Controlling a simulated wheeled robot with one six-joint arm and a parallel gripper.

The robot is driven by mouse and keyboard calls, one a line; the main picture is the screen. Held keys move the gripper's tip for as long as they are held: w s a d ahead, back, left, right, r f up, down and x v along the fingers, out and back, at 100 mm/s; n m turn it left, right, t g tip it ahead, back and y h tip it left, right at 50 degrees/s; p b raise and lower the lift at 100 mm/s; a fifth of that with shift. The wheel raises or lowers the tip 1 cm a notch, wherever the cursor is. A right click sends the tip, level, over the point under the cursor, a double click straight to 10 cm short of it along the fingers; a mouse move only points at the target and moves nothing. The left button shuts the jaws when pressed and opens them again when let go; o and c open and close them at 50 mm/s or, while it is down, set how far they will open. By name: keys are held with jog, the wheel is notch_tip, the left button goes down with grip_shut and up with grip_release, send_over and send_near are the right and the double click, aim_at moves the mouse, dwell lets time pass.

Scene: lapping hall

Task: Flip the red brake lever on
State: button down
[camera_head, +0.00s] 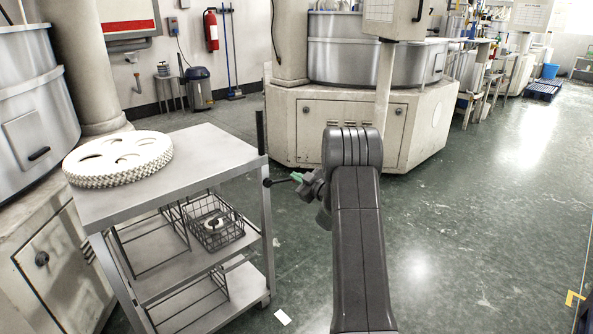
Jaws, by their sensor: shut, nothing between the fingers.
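I cannot make out a red brake lever in this view. A grey metal cart (205,160) with a flat top and lower shelves stands on the left. My gripper (298,180) is at the end of my dark arm, just right of the cart's right edge and near the height of its top. It is small here, appears shut and shows nothing held. A short dark rod with a round knob (267,183) lies between my gripper and the cart edge. I cannot tell what it belongs to or whether my gripper touches it. My arm hides part of the floor behind it.
A dark upright bar (260,132) rises at the cart's back right corner. White toothed discs (120,158) lie on the cart top. A wire basket (214,222) sits on its middle shelf. A large machine (340,120) stands behind. The green floor at right is open.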

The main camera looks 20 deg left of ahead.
jog(key=shift+s+a+f+m+g, duration=0.1)
jog(key=shift+s+f+m, duration=0.05)
jog(key=shift+f+m, duration=0.7)
jog(key=shift+s+a+f+m+g, duration=0.1)
jog(key=shift+s+f+m, duration=0.05)
jog(key=shift+f+m, duration=0.7)
jog(key=shift+s+f+m+g, duration=0.1)
jog(key=shift+s+f+m, duration=0.05)
jog(key=shift+f+m, duration=0.7)
